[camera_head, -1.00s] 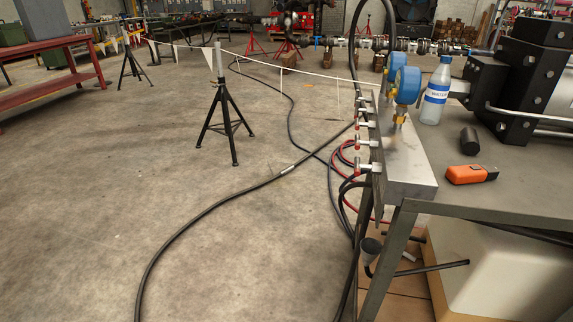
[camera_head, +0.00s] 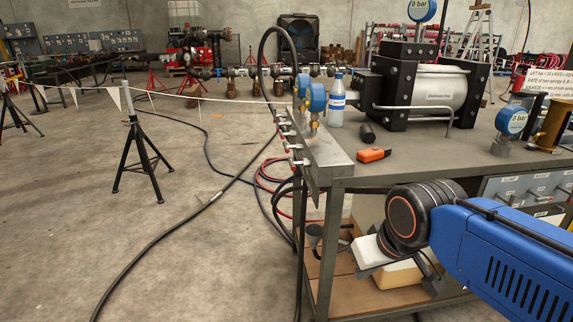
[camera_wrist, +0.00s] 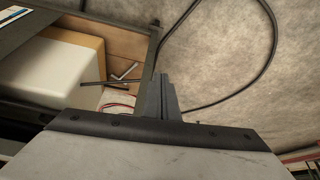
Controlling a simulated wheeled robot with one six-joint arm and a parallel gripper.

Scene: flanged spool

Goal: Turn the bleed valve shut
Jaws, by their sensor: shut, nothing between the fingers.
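A steel manifold block (camera_head: 328,158) sits on the left edge of the bench, with several small red-tipped valves (camera_head: 290,147) in a row along its left side. I cannot tell which one is the bleed valve, or how far each is turned. Two blue gauges (camera_head: 316,98) stand on the block; the front one faces away enough that I cannot read it. In the wrist view, my gripper (camera_wrist: 158,80) is shut and empty, its grey fingers together near a bench leg. The valves do not show clearly there.
A water bottle (camera_head: 337,101), a dark cylinder (camera_head: 367,133) and an orange tool (camera_head: 374,155) stand or lie on the bench near the block. Hoses (camera_head: 205,203) run across the floor. A cream tank (camera_wrist: 58,70) sits under the bench.

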